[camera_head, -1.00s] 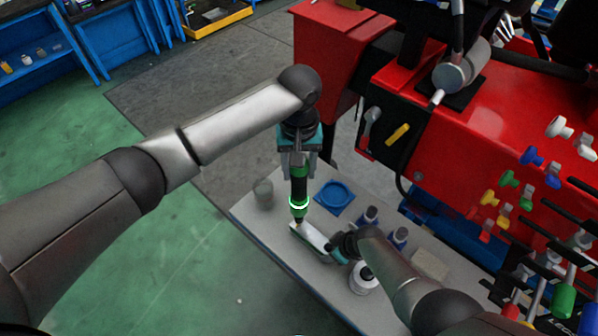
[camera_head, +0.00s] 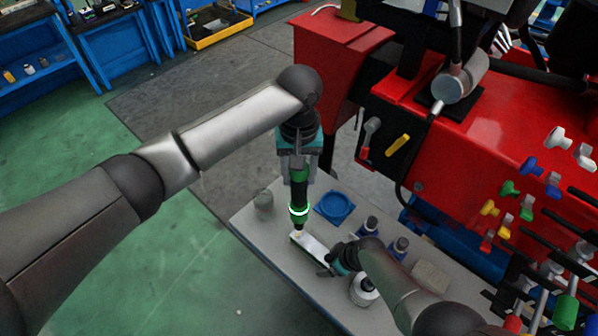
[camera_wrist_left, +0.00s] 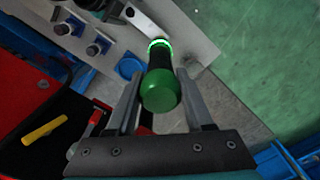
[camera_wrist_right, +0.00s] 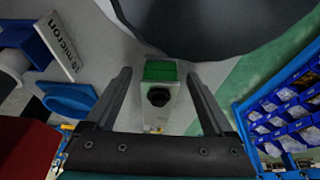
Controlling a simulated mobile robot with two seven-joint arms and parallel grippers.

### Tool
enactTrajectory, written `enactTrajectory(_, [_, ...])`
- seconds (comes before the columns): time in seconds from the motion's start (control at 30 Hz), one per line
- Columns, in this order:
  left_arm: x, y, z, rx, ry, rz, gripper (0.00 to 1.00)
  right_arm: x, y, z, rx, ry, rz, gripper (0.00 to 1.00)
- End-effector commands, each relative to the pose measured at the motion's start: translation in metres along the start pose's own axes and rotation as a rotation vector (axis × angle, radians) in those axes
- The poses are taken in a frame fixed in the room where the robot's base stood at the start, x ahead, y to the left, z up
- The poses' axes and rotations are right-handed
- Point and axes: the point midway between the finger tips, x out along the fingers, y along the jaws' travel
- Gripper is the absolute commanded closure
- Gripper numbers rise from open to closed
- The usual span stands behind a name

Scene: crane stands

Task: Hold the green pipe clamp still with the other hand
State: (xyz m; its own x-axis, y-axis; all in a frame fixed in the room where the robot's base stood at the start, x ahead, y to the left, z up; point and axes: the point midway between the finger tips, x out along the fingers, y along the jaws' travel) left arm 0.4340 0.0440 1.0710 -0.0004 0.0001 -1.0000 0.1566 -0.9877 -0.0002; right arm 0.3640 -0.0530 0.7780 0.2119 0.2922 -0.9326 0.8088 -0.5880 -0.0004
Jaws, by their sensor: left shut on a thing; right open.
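The green pipe clamp (camera_head: 316,248) appears to be the silver, green-edged piece lying on the grey bench. In the right wrist view its green part (camera_wrist_right: 160,71) and a dark round part lie between my open fingers, with no clear contact. My right gripper (camera_head: 333,263) is open at the clamp's right end; its fingers show in the right wrist view (camera_wrist_right: 160,95). My left gripper (camera_head: 299,172) is shut on a green-and-black tool (camera_wrist_left: 160,88) with a glowing green ring. The tool points down and its tip is at the clamp's left end; I cannot tell whether they touch.
On the bench (camera_head: 285,265) are a blue round dish (camera_head: 334,207), a grey cup (camera_head: 264,201), two dark blue-capped pieces (camera_head: 369,226), a white round item (camera_head: 363,291) and a pale block (camera_head: 431,276). A red machine (camera_head: 480,135) with coloured knobs stands behind.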

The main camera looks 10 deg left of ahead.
Motion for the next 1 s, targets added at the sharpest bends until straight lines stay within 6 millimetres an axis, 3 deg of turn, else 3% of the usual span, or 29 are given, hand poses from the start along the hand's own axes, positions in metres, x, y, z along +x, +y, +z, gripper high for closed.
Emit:
enactTrajectory(0.47, [-0.002,0.001,-0.001,0.001,0.004,0.004,1.0,-0.005,0.001,-0.001,-0.001,0.003,0.001,0.13])
enactTrajectory(1.0, [-0.002,0.001,-0.001,0.001,0.004,0.004,1.0,-0.034,0.001,0.0,-0.002,0.002,0.002,0.13])
